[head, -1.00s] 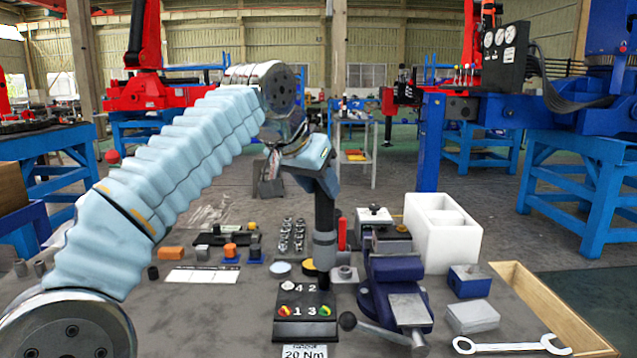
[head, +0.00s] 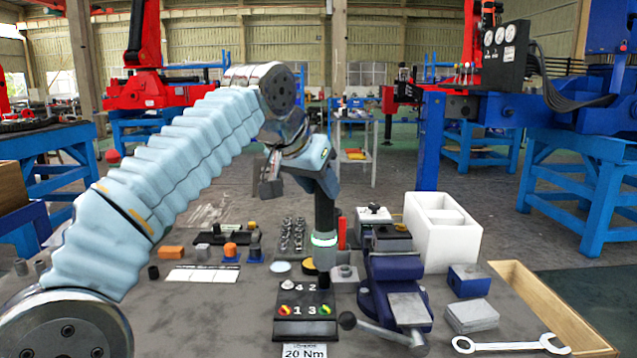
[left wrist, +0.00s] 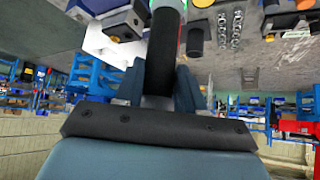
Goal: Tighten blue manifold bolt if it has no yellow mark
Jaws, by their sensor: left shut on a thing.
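My left gripper (head: 322,180) is shut on the black handle of an upright torque driver (head: 324,212), which also shows in the left wrist view (left wrist: 165,40). A ring on the driver glows pale green. Its tip reaches down at the back right of the black manifold block (head: 305,328), near number 2. The front-left bolt (head: 285,311) looks red and yellow; the front-right bolt (head: 326,310) looks green and yellow. No blue bolt shows; the driver covers the back-right spot, so any mark there is hidden. A "20 Nm" card (head: 304,351) lies in front. My right gripper is out of view.
A blue vise (head: 393,290) stands close to the right of the block. A white divided box (head: 440,230), a blue block (head: 469,281) and a wrench (head: 510,346) are farther right. Several sockets (head: 292,235) stand behind. A white card (head: 203,274) lies left.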

